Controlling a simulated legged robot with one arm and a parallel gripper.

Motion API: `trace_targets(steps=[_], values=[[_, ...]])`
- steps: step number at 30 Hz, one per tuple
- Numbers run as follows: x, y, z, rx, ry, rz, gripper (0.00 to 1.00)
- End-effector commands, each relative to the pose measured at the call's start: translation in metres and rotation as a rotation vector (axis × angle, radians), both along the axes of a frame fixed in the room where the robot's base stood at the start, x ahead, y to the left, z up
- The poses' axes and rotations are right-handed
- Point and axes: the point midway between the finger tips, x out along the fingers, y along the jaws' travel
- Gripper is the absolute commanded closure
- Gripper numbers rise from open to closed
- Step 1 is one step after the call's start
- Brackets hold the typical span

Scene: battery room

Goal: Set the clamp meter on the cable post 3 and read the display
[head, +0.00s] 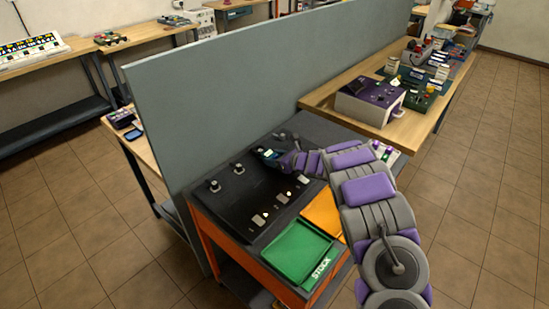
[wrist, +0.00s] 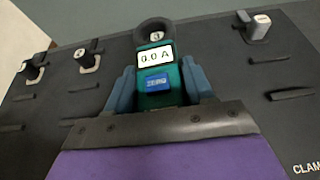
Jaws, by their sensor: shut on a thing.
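My gripper (wrist: 159,86) is shut on the teal clamp meter (wrist: 158,101), one blue-grey finger on each side of its body. The meter's display (wrist: 155,57) faces the wrist camera and reads 0.0 A. Its dark ring (wrist: 155,27) shows around a pale cap marked 3, cable post 3 (wrist: 156,37); whether the ring is fully closed I cannot tell. In the head view, the meter (head: 266,153) is at the far side of the black panel, in my gripper (head: 273,157). The post there is hidden.
Other posts stand on the black panel: one marked 2 (wrist: 88,61), one at far left (wrist: 30,70) and one at right (wrist: 258,27). A green tray (head: 297,252) and an orange tray (head: 325,212) lie in front. A grey partition (head: 230,95) rises behind.

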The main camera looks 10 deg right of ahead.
Motion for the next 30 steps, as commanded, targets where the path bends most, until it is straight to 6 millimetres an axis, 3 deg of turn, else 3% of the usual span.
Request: trace_targets(steps=[30], values=[[0.0,0.0,0.017,0.001,-0.001,0.0,1.0]])
